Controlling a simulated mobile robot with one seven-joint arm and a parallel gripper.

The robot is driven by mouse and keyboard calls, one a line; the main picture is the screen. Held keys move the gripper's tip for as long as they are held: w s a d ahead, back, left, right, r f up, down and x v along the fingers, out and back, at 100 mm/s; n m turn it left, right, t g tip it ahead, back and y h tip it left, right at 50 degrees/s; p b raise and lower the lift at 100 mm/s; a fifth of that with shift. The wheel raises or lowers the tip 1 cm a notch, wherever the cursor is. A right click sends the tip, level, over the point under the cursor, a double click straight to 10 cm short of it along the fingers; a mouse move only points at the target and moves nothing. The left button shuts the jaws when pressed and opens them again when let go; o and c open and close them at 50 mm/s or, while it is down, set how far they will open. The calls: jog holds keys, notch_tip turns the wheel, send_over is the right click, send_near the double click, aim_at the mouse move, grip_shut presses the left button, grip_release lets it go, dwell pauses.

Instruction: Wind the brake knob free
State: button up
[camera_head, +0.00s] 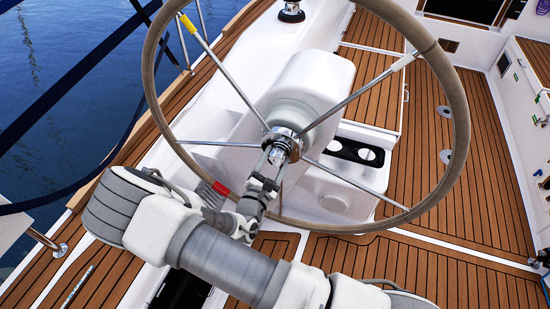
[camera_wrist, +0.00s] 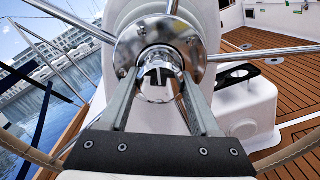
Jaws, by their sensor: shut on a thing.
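The brake knob (camera_wrist: 157,79) is a shiny chrome knob at the centre of the wheel hub; it also shows in the head view (camera_head: 281,150). My gripper (camera_wrist: 158,72) is shut on the knob, with one finger on its left side and one on its right. In the head view my gripper (camera_head: 272,160) reaches up to the hub from below. The steering wheel (camera_head: 459,110) has a tan rim and thin metal spokes around the hub. The knob's far side is hidden.
A white pedestal (camera_head: 325,75) stands behind the wheel, with a black holder (camera_head: 356,152) at its lower right. Spokes (camera_head: 350,98) surround my gripper closely. Teak deck (camera_head: 485,200) lies open at the right. Water (camera_head: 60,80) lies beyond the deck edge at the left.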

jog(key=shift+s+d+n, duration=0.1)
jog(key=shift+n, duration=1.2)
jog(key=o, duration=1.4)
jog(key=p+v, duration=0.1)
jog(key=v, duration=1.6)
jog(key=shift+s, duration=0.15)
